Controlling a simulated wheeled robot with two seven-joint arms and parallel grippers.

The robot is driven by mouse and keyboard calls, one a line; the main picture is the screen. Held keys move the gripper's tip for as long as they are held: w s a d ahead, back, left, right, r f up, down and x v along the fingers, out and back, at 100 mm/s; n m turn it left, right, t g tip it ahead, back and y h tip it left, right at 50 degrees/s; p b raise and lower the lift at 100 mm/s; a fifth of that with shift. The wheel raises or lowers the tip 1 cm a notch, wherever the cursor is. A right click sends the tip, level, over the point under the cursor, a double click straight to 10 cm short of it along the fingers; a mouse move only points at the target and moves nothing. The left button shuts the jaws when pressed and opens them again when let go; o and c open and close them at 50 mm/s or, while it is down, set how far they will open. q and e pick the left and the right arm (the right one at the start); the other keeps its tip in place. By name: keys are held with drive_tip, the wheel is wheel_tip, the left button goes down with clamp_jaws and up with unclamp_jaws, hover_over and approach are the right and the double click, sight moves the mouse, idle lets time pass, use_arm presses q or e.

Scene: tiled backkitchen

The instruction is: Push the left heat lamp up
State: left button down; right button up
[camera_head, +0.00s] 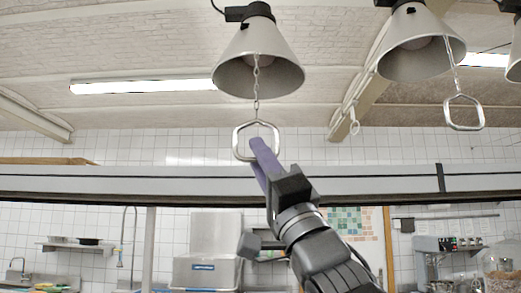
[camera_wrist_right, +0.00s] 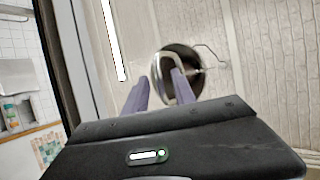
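The left heat lamp (camera_head: 258,65) is a grey cone hanging at the top of the head view. A chain (camera_head: 256,88) hangs from it, with a silver loop handle (camera_head: 235,141) at its end. In the right wrist view, the two fingers of the right gripper (camera_wrist_right: 160,77) stand apart, with the handle (camera_wrist_right: 155,78) close to the tips and the lamp (camera_wrist_right: 192,90) behind. I cannot tell whether they touch. My left gripper is not in view.
A second heat lamp (camera_head: 421,45) with its own handle (camera_head: 464,113) hangs to the right, and part of a third (camera_head: 514,66) shows at the edge. A grey horizontal rail (camera_head: 120,180) crosses below the handles. Space left of the left handle is clear.

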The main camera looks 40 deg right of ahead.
clamp_jaws()
idle(0.3)
idle(1.2)
